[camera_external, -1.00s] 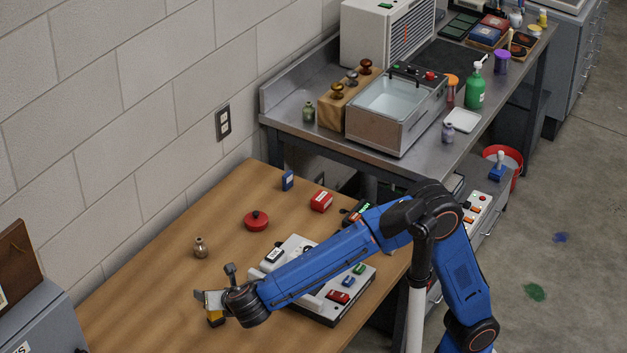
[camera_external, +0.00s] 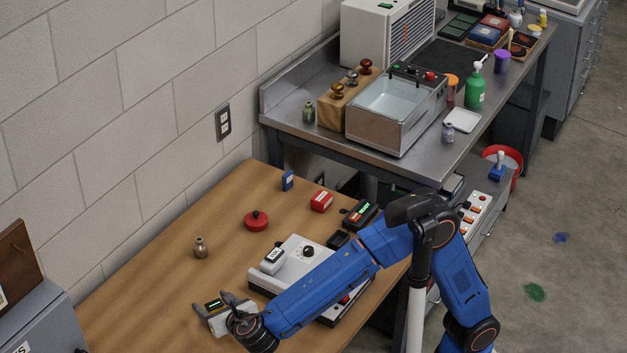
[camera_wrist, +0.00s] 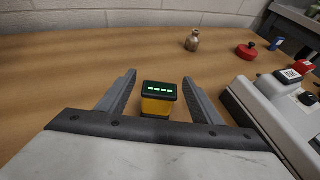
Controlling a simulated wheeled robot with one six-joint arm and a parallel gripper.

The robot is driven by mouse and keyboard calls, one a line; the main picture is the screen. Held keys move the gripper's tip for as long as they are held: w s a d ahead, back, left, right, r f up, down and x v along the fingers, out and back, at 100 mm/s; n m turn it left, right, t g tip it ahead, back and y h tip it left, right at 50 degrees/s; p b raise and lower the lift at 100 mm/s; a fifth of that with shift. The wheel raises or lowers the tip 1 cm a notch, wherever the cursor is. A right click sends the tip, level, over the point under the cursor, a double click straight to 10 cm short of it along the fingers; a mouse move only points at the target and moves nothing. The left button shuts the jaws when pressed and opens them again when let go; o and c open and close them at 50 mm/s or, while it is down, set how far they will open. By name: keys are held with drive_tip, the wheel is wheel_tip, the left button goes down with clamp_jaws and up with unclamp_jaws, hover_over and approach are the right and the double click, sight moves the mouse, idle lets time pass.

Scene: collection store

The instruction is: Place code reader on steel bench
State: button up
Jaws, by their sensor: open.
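A small yellow block with a black top and lit green marks (camera_wrist: 159,98), which I take for the code reader, stands on the wooden table. In the wrist view it sits between the two fingers of my gripper (camera_wrist: 159,77). The fingers are open, with a gap showing on each side of it. In the external view my gripper (camera_external: 208,302) is low over the near left of the table, and the reader's green display (camera_external: 213,304) shows between the fingers; its lower part is hidden. The steel bench (camera_external: 411,164) stands beyond the table, at the upper right.
A white machine (camera_external: 262,286) stands right of my gripper. A small brown bottle (camera_external: 201,248), a red lidded pot (camera_external: 256,221) and a red block (camera_external: 321,201) stand farther back. The steel bench carries a water basin (camera_external: 390,120), a green bottle (camera_external: 475,90) and a white tray (camera_external: 462,120).

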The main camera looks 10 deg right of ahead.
drive_tip(key=shift+x, duration=1.45)
drive_tip(key=c, duration=1.3)
drive_tip(key=shift+c, duration=0.2)
wheel_tip(320, 180, up, 9)
drive_tip(key=w+d+r+n+y, duration=0.2)
drive_tip(key=w, duration=2.2)
drive_tip(key=w+d+r, duration=0.1)
drive_tip(key=w+d, duration=0.2)
drive_tip(key=w, duration=0.3)
drive_tip(key=w+d+r+n+g+y, duration=0.1)
drive_tip(key=w+d+r, duration=0.1)
drive_tip(key=w+d, duration=0.2)
drive_tip(key=w+d+r+g, duration=0.1)
drive_tip(key=w+d, duration=0.2)
drive_tip(key=w, duration=0.7)
drive_tip(key=shift+d+r+y, duration=0.2)
drive_tip(key=shift+d+y, duration=0.1)
drive_tip(key=shift+a, duration=0.1)
